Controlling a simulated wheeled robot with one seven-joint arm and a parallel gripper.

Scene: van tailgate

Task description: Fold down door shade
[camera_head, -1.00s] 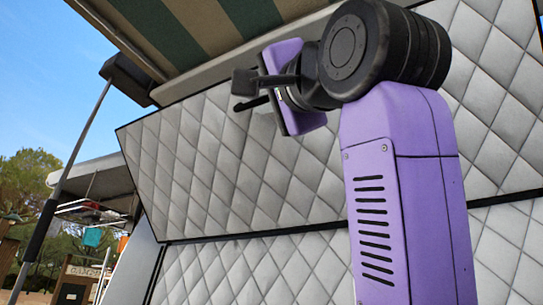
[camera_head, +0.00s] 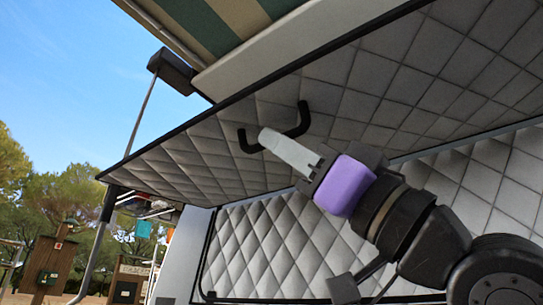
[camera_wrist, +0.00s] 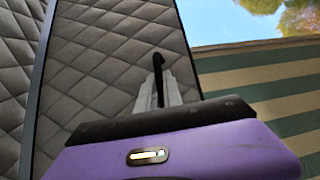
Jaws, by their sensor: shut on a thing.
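The door shade, a grey quilted panel with black edging (camera_head: 205,162), slants out from the quilted wall. In the head view I see its underside at a shallow angle. A black bar handle (camera_head: 303,120) is fixed to this face. My gripper (camera_head: 268,139), with pale fingers and a purple body, reaches up from the lower right and is shut on the handle. In the wrist view the shade (camera_wrist: 105,60) fills the middle left, and the handle (camera_wrist: 158,68) stands up between the fingers of my gripper (camera_wrist: 168,85). The fingers hide part of the handle.
A green and cream striped awning (camera_head: 225,25) hangs above the shade. A dark support arm with a block (camera_head: 172,70) stands left of it. The quilted lower wall (camera_head: 270,240) lies behind my arm. Wooden posts (camera_head: 48,262) and trees are far left, with open air between.

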